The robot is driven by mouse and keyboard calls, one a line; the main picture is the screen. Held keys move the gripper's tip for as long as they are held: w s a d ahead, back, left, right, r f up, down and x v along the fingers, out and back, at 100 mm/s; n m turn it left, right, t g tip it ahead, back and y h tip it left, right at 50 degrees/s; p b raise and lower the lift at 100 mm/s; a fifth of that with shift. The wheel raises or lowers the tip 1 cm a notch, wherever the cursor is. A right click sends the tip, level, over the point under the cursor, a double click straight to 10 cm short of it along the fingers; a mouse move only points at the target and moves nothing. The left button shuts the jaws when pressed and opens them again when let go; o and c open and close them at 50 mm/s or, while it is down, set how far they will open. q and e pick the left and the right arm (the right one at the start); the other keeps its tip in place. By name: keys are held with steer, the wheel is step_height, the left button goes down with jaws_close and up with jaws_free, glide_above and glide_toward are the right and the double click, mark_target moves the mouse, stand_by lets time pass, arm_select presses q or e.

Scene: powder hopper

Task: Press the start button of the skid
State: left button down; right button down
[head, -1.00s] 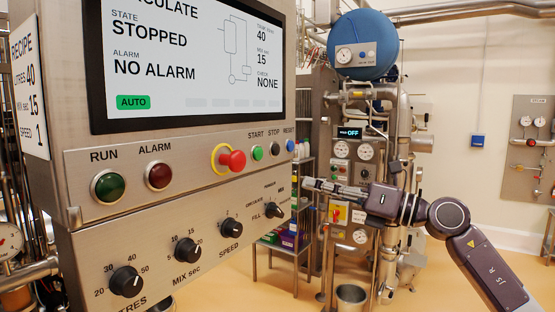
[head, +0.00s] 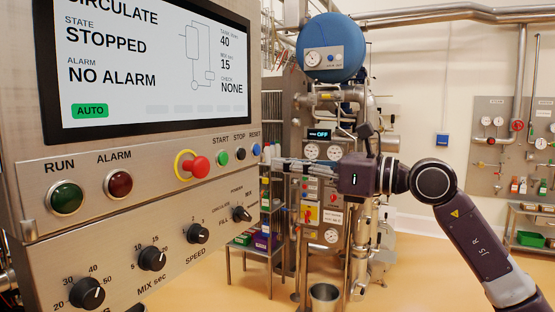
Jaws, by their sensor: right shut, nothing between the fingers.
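The skid's control panel (head: 120,150) fills the left of the head view. Its green start button (head: 222,158) sits under the START label, between the red emergency stop (head: 196,167) on a yellow ring and the dark stop button (head: 239,153). The blue reset button (head: 256,149) is at the panel's right end. My right gripper (head: 277,164) is shut and empty, its fingers pointing left at about button height. In the picture its tips are just right of the reset button; I cannot tell the gap in depth. My left gripper is not in view.
The screen (head: 150,60) reads STOPPED, NO ALARM and AUTO. Below the buttons are several black knobs, such as the speed knob (head: 197,234). Behind my gripper stand a machine with a blue tank (head: 331,45) and a metal bucket (head: 324,297).

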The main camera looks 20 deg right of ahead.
mark_target(225, 159)
steer(key=p+x, duration=0.2)
steer(key=x, duration=0.3)
steer(key=p+x, duration=0.2)
steer(key=x, duration=0.3)
steer(key=shift+w+a+r+p, duration=0.1)
steer(key=shift+a+r+p, duration=0.1)
steer(key=shift+p, duration=0.15)
steer(key=shift+w+a+f, duration=0.2)
steer(key=shift+w+a, duration=0.15)
steer(key=shift+w, duration=0.25)
